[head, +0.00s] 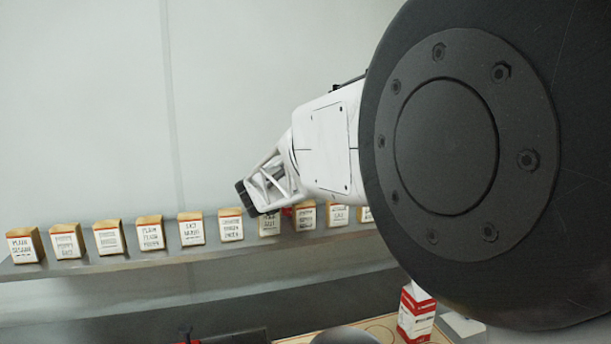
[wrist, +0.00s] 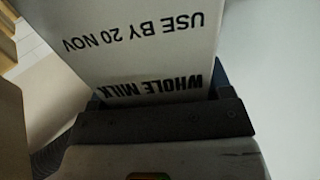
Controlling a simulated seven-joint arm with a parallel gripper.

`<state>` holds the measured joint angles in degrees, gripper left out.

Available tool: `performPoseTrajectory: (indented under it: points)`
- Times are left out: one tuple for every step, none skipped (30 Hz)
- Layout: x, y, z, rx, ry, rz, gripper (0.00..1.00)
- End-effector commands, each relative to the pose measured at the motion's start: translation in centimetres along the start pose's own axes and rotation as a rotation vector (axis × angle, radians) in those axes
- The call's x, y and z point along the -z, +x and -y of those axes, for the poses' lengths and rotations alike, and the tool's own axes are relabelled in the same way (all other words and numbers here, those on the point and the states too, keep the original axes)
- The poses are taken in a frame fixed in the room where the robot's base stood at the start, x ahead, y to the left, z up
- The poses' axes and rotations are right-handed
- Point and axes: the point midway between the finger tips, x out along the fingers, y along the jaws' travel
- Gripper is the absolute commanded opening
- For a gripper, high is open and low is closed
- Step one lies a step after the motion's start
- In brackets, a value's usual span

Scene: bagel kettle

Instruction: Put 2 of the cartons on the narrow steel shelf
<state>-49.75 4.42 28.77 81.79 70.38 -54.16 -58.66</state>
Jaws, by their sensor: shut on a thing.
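My gripper (head: 252,197) is in front of the shelf's row of boxes in the head view. In the wrist view my gripper (wrist: 165,118) is shut on a white carton (wrist: 145,45) printed "WHOLE MILK" and "USE BY 20 NOV". The print appears upside down there. The held carton is mostly or wholly hidden in the head view. Another carton (head: 416,315), red and white, stands on the surface at the lower right. A long, narrow grey shelf (head: 120,262) runs along the wall; I take it as the steel shelf.
Several tan boxes with white labels (head: 107,238) stand in a row along the shelf, with small gaps between them. My arm hides the shelf's right end. A wooden surface (head: 380,328) is at the lower right, with dark objects (head: 230,337) to its left.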

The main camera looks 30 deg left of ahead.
Motion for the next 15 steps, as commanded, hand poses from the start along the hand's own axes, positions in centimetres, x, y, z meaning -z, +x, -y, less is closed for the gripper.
performPoseTrajectory:
  points:
    - [0.18, -0.01, -0.01, 0.000, 0.002, -0.002, 0.03]
    - [0.15, -0.01, -0.01, 0.000, 0.002, -0.002, 0.03]
    - [0.09, -0.01, -0.01, 0.000, 0.002, -0.002, 0.03]
    - [0.06, -0.01, -0.01, 0.000, 0.002, -0.002, 0.03]
    - [0.02, -0.01, -0.01, 0.000, 0.002, -0.002, 0.03]
    - [-0.03, -0.01, -0.01, 0.000, 0.002, -0.002, 0.03]
    - [-0.06, -0.01, -0.01, 0.000, 0.002, -0.002, 0.03]
    - [-0.09, -0.01, -0.01, 0.000, 0.002, -0.002, 0.03]
    - [-0.15, -0.01, -0.01, 0.000, 0.002, -0.002, 0.03]
    - [-0.18, -0.01, -0.01, 0.000, 0.002, -0.002, 0.03]
    - [-0.22, 0.00, -0.01, 0.000, 0.002, -0.002, 0.03]
    - [-0.27, -0.01, -0.01, 0.000, 0.002, -0.002, 0.03]
    - [-0.30, 0.00, -0.01, 0.000, 0.002, -0.002, 0.03]
    - [-0.33, -0.01, -0.01, 0.000, 0.002, -0.002, 0.03]
    - [-0.38, 0.00, -0.01, 0.000, 0.002, -0.002, 0.03]
